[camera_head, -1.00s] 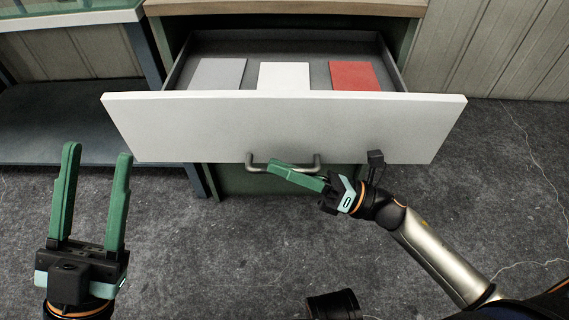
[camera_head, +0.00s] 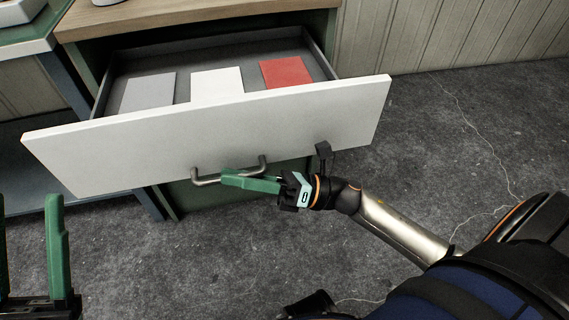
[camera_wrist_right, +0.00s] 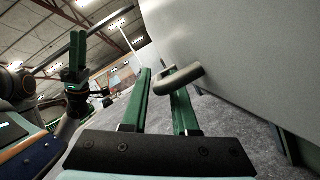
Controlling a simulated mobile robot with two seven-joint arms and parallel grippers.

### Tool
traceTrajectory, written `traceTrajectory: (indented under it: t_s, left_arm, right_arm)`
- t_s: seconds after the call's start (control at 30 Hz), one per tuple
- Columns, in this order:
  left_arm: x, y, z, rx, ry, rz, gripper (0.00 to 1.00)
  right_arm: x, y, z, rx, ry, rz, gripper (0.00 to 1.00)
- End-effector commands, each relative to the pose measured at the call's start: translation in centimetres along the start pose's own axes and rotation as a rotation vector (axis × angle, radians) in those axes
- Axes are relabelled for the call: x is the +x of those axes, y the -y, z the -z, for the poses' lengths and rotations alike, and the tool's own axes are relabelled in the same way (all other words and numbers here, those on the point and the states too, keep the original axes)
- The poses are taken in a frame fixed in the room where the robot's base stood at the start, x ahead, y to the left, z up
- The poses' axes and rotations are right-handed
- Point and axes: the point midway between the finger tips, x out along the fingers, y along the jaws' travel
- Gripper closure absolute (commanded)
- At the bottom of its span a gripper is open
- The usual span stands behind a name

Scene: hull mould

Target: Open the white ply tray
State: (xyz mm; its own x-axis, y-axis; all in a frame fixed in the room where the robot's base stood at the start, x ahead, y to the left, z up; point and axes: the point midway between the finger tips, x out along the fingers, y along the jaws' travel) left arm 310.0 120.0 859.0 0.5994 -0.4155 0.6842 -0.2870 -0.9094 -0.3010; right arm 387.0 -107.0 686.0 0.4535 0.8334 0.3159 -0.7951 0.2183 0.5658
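The white ply tray is a drawer with a white front (camera_head: 215,125), pulled out of the cabinet, its inside showing in the head view. Grey, white and red flat sheets lie in it. A grey U-shaped handle (camera_head: 205,180) is on its front. My right gripper (camera_head: 224,180) is at this handle from the right, with the bar between its fingers.
The cabinet (camera_head: 180,18) has a wooden top. A blue-framed bench (camera_head: 25,55) with a shelf stands to its left. The dark floor (camera_head: 440,120) right of the drawer is clear up to the panelled wall. A grey sheet (camera_head: 148,92) lies nearest the drawer's left side.

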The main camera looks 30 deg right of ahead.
Motion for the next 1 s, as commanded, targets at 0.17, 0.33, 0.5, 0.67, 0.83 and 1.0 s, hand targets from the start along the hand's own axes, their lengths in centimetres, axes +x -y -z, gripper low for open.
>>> traceTrajectory:
  t_s: [0.17, 0.33, 0.5, 0.67, 0.83, 1.0]
  left_arm:
    - [0.2, 0.1, 0.2, -0.002, 0.000, 0.001, 0.50]
    - [0.4, 0.2, 0.4, -0.005, -0.002, 0.003, 0.50]
    - [0.5, 0.3, 0.6, -0.006, -0.004, 0.003, 0.50]
    - [0.5, 0.3, 0.6, -0.006, -0.004, 0.003, 0.50]
    - [0.5, 0.3, 0.6, -0.006, -0.005, 0.001, 0.50]
    - [0.5, 0.3, 0.6, -0.005, -0.005, 0.001, 0.50]
  right_arm:
    - [-3.6, 0.1, 0.1, 0.003, -0.003, 0.008, 0.73]
    - [-7.4, 0.1, 0.0, 0.002, -0.002, 0.007, 0.73]
    - [-10.1, 0.1, 0.0, 0.001, -0.002, 0.006, 0.73]
    - [-11.3, 0.0, 0.0, 0.001, -0.002, 0.003, 0.73]
    - [-11.5, 0.0, 0.0, 0.000, -0.001, 0.002, 0.73]
    - [-11.5, 0.0, 0.0, 0.000, -0.001, 0.002, 0.73]
